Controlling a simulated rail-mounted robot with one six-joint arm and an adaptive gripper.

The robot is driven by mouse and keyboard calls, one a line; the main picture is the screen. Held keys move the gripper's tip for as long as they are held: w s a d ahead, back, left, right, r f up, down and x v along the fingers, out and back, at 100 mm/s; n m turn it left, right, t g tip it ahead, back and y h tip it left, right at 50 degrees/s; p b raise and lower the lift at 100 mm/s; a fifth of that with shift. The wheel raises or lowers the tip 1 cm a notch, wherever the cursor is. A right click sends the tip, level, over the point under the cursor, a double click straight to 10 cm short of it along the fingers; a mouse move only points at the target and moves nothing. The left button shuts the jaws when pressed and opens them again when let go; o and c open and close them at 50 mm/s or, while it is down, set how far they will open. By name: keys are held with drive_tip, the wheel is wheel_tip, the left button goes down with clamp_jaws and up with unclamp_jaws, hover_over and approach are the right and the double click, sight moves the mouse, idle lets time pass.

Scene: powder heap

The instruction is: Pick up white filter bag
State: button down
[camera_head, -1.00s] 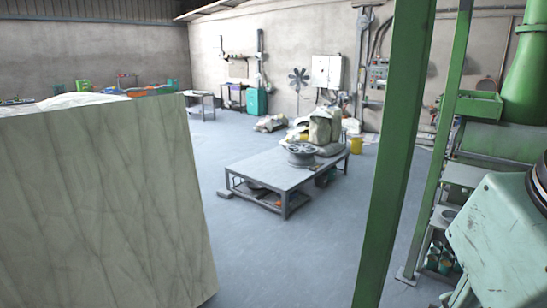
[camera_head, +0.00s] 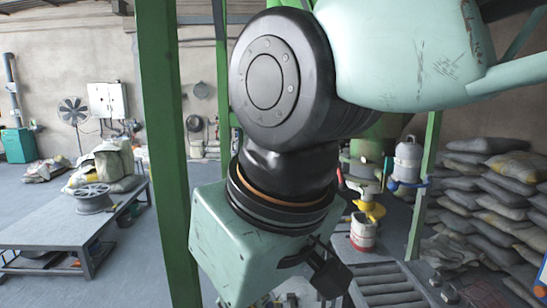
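No white filter bag can be made out for certain in the head view. Whitish sacks (camera_head: 108,163) are heaped behind the low table at the left, and more pale bags (camera_head: 45,169) lie on the floor further left. My arm fills the middle of the view, with a large black joint above a pale green box-shaped part. A small black part sticks out at its lower right. My gripper's fingers do not show, so what they hold cannot be seen.
A low metal table (camera_head: 50,226) with a wheel-like metal part (camera_head: 93,198) stands at the left. Green posts (camera_head: 166,140) rise close to my arm. Stacked grey sacks (camera_head: 500,190) fill the right side. A roller conveyor (camera_head: 385,283) runs below, near a grey cylinder (camera_head: 407,160).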

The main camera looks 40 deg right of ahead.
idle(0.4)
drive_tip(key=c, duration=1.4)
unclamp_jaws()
